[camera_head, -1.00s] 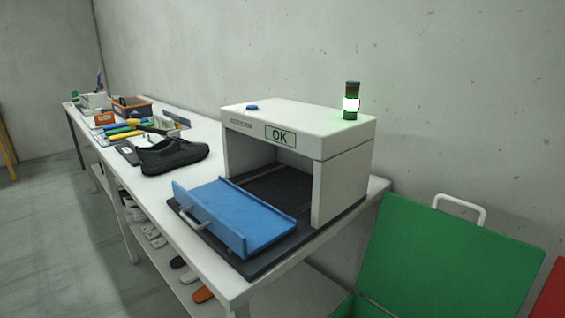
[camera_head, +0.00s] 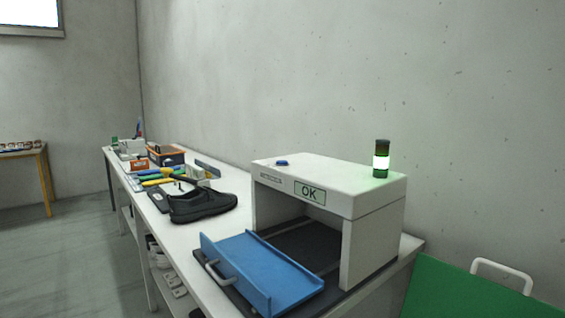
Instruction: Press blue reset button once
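The blue reset button (camera_head: 282,163) sits on top of the white detector machine (camera_head: 375,199), near its left end. The machine's front display reads "OK", and the lamp (camera_head: 381,159) on its top right is lit white-green. A blue tray (camera_head: 256,272) with a grey handle sticks out of the machine's opening, and it looks empty. Neither of my grippers is in view.
The machine stands on a long white table (camera_head: 176,232). A black shoe (camera_head: 202,204) lies to its left, with tools and an orange-and-dark bin (camera_head: 165,155) farther back. Floor left of the table is clear.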

